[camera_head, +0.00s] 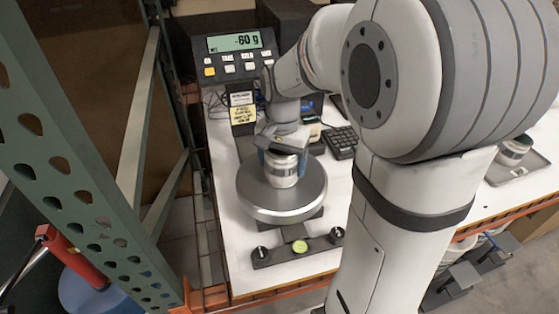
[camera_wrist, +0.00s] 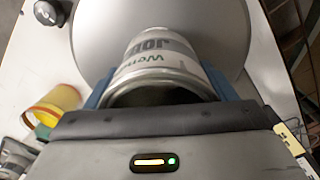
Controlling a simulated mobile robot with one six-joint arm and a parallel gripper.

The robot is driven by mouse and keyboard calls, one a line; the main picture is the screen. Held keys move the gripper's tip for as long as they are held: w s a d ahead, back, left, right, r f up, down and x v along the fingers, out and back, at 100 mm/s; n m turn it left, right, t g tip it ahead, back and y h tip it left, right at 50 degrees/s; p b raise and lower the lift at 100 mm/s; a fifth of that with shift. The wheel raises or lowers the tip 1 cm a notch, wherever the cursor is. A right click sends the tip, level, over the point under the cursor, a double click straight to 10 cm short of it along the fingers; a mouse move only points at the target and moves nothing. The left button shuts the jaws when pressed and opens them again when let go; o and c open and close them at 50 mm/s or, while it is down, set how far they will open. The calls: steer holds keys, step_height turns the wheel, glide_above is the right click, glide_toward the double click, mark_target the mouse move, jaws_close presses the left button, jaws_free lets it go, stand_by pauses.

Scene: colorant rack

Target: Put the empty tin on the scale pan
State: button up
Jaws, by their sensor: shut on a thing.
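The tin (camera_head: 284,168) is a small silver can with a printed white label. It stands roughly upright over the middle of the round grey scale pan (camera_head: 254,200). My gripper (camera_head: 284,155) is shut on the tin from above, with a blue finger on each side. In the wrist view the tin (camera_wrist: 158,55) sits between the fingertips of my gripper (camera_wrist: 160,88), with the pan (camera_wrist: 95,40) behind it. I cannot tell whether the tin's bottom touches the pan. The scale display (camera_head: 235,41) reads -60 g.
A green perforated rack post (camera_head: 75,160) stands at the left. A black keypad (camera_head: 340,142) lies right of the pan. Another tin (camera_head: 513,150) stands on a grey tray at the far right. A yellow-orange cup (camera_wrist: 60,103) shows in the wrist view.

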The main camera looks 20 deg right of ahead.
steer(key=shift+f, duration=0.2)
steer(key=o, duration=1)
step_height(320, 180, up, 12)
steer(key=s+f+n+t, duration=0.1)
steer(key=s+f+n, duration=0.1)
steer(key=s, duration=0.2)
steer(key=s+f+n+t, duration=0.1)
steer(key=s+f+n, duration=0.2)
steer(key=s, duration=0.2)
steer(key=s+f+n+t, duration=0.1)
steer(key=s+f+n, duration=0.1)
steer(key=s, duration=0.3)
steer(key=shift+s+a+f+n, duration=0.15)
steer(key=shift+f+n, duration=0.1)
steer(key=shift+n, duration=0.05)
